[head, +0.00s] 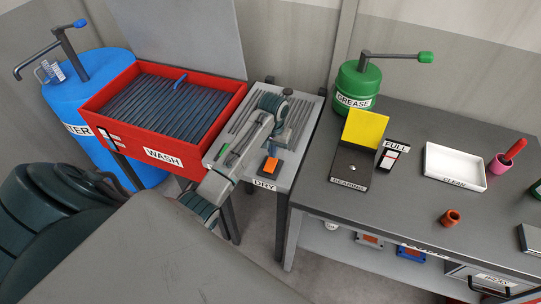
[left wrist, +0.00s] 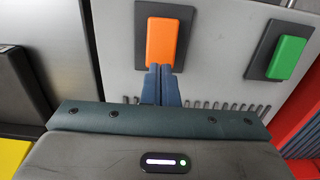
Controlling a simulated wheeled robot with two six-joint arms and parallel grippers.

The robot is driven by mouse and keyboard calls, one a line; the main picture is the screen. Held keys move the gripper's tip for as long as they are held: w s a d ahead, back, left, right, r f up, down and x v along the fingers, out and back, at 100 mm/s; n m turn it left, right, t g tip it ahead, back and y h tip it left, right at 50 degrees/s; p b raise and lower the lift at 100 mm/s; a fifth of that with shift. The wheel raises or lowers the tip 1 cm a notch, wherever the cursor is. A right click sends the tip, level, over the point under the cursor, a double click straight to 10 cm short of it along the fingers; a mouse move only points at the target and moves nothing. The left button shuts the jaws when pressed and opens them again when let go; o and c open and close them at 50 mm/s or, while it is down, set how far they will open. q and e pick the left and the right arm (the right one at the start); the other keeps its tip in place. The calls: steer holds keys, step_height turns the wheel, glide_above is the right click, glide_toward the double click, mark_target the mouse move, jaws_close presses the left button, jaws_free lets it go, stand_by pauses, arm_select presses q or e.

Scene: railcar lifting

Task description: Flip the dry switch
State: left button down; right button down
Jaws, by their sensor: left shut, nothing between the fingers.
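The dry station is a grey slotted table (head: 290,172) with a DRY label (head: 264,185) on its front edge. An orange rocker switch (head: 270,166) on a dark plate sits near that front edge; it also shows in the left wrist view (left wrist: 161,40). A green rocker switch (left wrist: 287,57) on its own plate is beside it. My left gripper (head: 272,151) reaches over the table and bends down. In the left wrist view its fingertips (left wrist: 160,70) are shut and empty, at the lower edge of the orange switch; contact cannot be told. My right gripper is out of view.
The red WASH tub (head: 240,90) stands left of the table, with a blue barrel (head: 95,80) behind it. On the right, a dark workbench (head: 400,220) carries a green GREASE can (head: 352,87), a bearing box with yellow lid (head: 364,130) and a white tray (head: 455,185).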

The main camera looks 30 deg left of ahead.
arm_select(q)
steer(key=shift+f, duration=0.3)
stand_by(0.5)
steer(key=shift+f+b, duration=0.3)
steer(key=shift+f, duration=0.5)
stand_by(0.3)
steer(key=shift+r, duration=0.1)
steer(key=shift+r+p, duration=0.8)
steer(key=shift+r, duration=2.7)
